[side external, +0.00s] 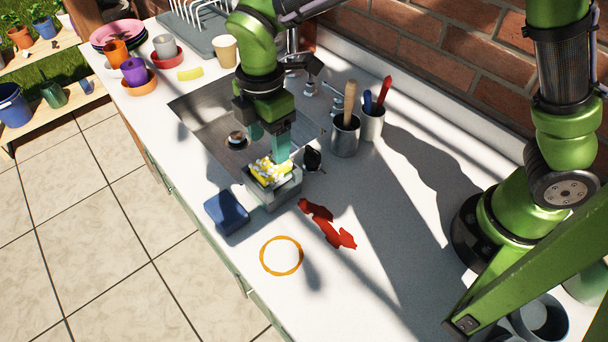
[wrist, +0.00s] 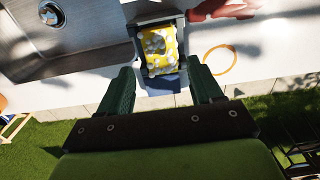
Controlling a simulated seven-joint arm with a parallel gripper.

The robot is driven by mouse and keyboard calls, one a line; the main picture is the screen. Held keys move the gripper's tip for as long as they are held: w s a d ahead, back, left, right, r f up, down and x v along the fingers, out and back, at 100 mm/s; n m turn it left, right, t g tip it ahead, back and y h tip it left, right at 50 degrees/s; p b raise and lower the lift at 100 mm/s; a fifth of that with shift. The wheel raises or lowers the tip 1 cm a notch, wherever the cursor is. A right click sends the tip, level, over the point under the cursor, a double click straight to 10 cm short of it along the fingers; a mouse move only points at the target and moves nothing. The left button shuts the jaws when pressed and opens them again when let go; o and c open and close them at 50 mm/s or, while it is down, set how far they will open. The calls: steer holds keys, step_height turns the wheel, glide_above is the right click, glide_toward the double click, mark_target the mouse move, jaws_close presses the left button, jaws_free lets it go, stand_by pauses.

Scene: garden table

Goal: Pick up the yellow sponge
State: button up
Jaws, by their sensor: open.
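The yellow sponge (side external: 263,171) has white foam-like patches on top. It lies in a small grey holder (side external: 284,193) beside the sink's near corner. My gripper (side external: 268,144) is above the sponge, pointing down, with its green fingers apart and nothing between them. In the wrist view the sponge (wrist: 161,58) shows in the holder (wrist: 152,18), just ahead of my open gripper (wrist: 160,68). One finger covers part of the sponge in the side view. I cannot tell the exact height gap.
A red cloth (side external: 327,225) and an orange ring (side external: 281,256) lie nearby. A metal utensil pot (side external: 345,137), the faucet and a dark object (side external: 313,158) are behind.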

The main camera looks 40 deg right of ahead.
mark_target(271, 163)
steer(key=shift+f, duration=2.85)
steer(key=c, duration=1)
steer(key=shift+r, duration=3.55)
